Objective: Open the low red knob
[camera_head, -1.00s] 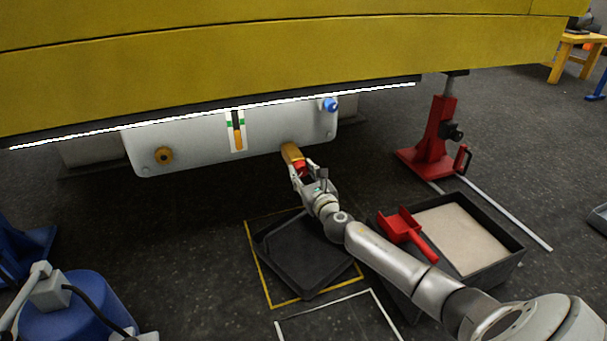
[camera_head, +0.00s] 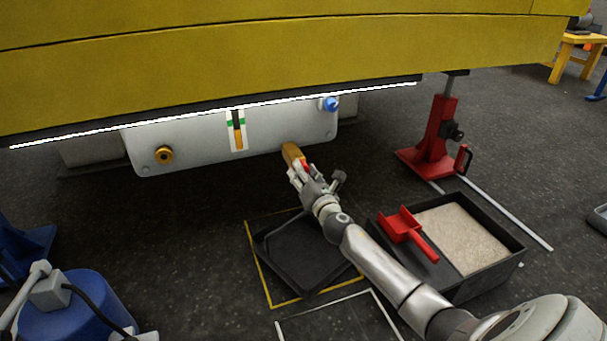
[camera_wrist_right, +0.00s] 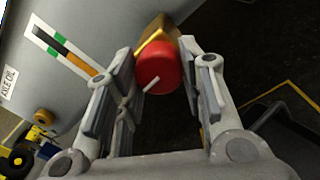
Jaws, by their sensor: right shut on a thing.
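The low red knob (camera_wrist_right: 157,68) sits on the end of a brass fitting (camera_wrist_right: 158,30) at the lower edge of the grey tank panel. In the head view the brass fitting (camera_head: 291,153) shows at the panel's lower right, and only a bit of red shows between the fingers. My right gripper (camera_head: 301,169) is at the knob. In the right wrist view its fingers (camera_wrist_right: 160,85) stand on both sides of the knob, shut on it; the exact contact is hard to see. My left gripper is not in view.
The grey panel (camera_head: 200,148) carries a level gauge (camera_head: 237,131), a blue knob (camera_head: 330,104) and a brass plug (camera_head: 164,154). A black tray (camera_head: 295,258) lies on the floor below. A sand box (camera_head: 480,270) with a red scoop (camera_head: 405,228) and a red jack (camera_head: 436,135) stand right.

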